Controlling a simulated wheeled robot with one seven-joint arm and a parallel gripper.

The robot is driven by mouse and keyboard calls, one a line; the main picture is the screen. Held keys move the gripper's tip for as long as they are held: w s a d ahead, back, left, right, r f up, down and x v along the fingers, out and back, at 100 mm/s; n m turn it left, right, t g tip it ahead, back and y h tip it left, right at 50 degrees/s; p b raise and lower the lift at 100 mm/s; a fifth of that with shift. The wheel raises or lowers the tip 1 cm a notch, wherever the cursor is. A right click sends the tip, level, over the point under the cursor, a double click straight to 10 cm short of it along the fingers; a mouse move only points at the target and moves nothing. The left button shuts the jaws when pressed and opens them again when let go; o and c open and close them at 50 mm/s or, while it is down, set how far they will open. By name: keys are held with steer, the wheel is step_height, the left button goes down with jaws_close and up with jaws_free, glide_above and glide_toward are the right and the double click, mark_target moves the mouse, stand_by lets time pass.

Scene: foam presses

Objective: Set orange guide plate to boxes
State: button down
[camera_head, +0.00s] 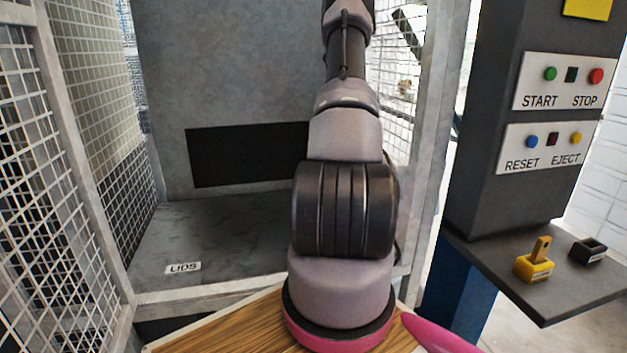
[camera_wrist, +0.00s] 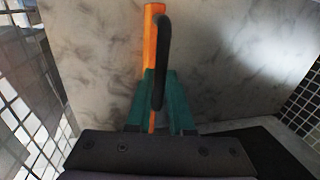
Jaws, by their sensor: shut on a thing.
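The orange guide plate (camera_wrist: 150,40) shows edge-on in the wrist view as an upright narrow strip. A black loop handle (camera_wrist: 164,45) stands along its right side. My gripper (camera_wrist: 158,88) has teal fingers closed at the handle and holds the plate in front of a mottled grey surface. In the head view my arm reaches up into a caged bay; the gripper and plate are out of sight there. A label reading LIDS (camera_head: 183,268) lies on the bay's grey floor (camera_head: 225,235). I see no BOXES label.
Wire mesh panels (camera_head: 40,190) flank the bay. A dark rectangle (camera_head: 245,155) marks its back wall. At right stands a dark column with START/STOP (camera_head: 560,88) and RESET/EJECT (camera_head: 545,148) panels. A shelf (camera_head: 540,290) below carries a yellow block (camera_head: 534,267) and a black holder (camera_head: 587,251).

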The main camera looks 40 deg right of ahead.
steer(key=shift+s+d, duration=0.1)
steer(key=shift+d, duration=0.25)
steer(key=c, duration=0.8)
jaws_free()
steer(key=shift+d, duration=0.1)
step_height(320, 180, up, 11)
steer(key=d, duration=0.1)
steer(key=shift+s+d+f, duration=0.15)
steer(key=shift+s+d, duration=0.2)
steer(key=shift+s, duration=0.05)
